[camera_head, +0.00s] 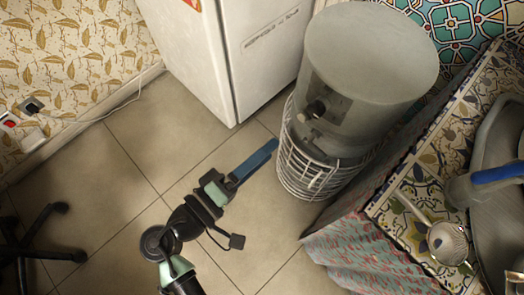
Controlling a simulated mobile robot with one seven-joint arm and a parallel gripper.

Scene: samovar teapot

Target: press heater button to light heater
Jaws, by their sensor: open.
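The heater appears to be the grey upright cylinder (370,50) with a white wire cage (312,172) around its lower part. A dark panel on its left front side bears a round black knob or button (316,108). I see no clear glow from the heater. My gripper (272,146) is left of the cylinder, with its blue fingers pointing up and right towards the cage. The fingers look edge-on and overlap, so the gap between them is hard to see. Nothing shows in them. Whether the tip touches the cage cannot be told.
A white cabinet or fridge (215,55) stands behind my gripper. A patterned counter (415,180) with a ladle (445,240) and a sink is at the right, with a cloth (365,255) hanging below. Tiled floor (110,165) is free at left. Black chair legs (40,240) are at lower left.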

